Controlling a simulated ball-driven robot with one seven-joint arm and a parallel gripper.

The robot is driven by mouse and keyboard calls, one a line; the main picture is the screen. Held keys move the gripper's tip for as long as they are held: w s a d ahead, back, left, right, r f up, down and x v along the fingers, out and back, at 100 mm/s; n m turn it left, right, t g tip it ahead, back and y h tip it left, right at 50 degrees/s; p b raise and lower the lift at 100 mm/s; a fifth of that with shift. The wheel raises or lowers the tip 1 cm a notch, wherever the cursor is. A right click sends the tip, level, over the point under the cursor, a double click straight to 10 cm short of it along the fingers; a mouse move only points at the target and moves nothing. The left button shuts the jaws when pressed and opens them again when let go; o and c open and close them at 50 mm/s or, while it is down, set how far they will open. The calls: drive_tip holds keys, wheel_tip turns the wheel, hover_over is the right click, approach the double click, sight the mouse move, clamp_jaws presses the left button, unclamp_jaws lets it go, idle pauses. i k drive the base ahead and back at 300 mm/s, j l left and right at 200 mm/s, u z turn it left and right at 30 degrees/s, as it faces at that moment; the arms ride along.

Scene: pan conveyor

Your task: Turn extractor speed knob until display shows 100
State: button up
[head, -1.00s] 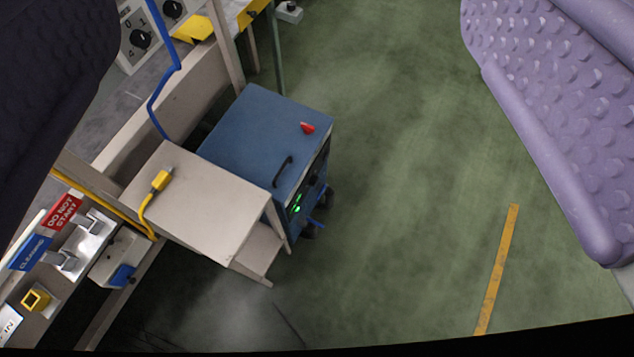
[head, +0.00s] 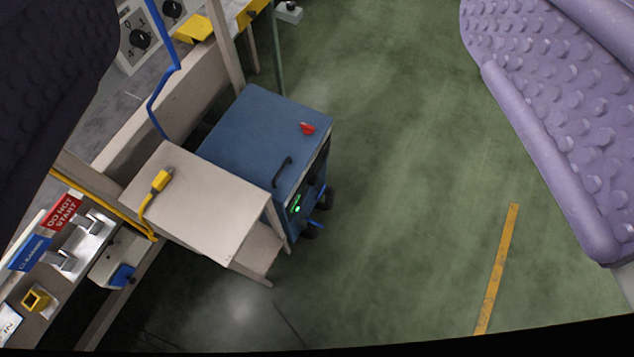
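The extractor looks to be the blue box-shaped unit (head: 240,125) on wheels, left of centre, with a black handle and a red piece (head: 307,128) on its top. Its front panel faces right and is seen at a steep angle. A small green lit display (head: 297,204) shows on that panel; its digits are too small to read. The speed knob cannot be made out. My gripper's fingers are two large textured pads, a dark one (head: 50,90) at the left edge and a purple one (head: 555,110) at the right, wide apart with nothing between them up close.
A beige table (head: 200,205) with a yellow plug stands against the unit's near side. A panel with black knobs (head: 140,40) is at the upper left. Signs and brackets (head: 62,212) line the lower left. Green floor (head: 410,180) right of the unit is clear, with a yellow stripe (head: 497,270).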

sight(313, 180)
drive_tip(key=k+l+u, duration=0.35)
drive_tip(key=k+l, duration=0.2)
drive_tip(key=l, duration=0.35)
drive_tip(key=k+l+u, duration=0.3)
drive_tip(key=k+l, duration=0.35)
drive_tip(key=l, duration=0.15)
drive_tip(key=k+l+u, duration=0.35)
drive_tip(key=k+l, duration=0.25)
drive_tip(key=i+l, duration=0.2)
drive_tip(key=i, duration=0.3)
drive_tip(key=i+l, duration=0.2)
drive_tip(key=i, duration=0.35)
drive_tip(key=i+l+z, duration=0.1)
drive_tip(key=i, duration=0.4)
drive_tip(key=i+l, duration=0.3)
drive_tip(key=i, duration=0.25)
drive_tip(key=i+l, duration=0.15)
drive_tip(key=i, duration=0.35)
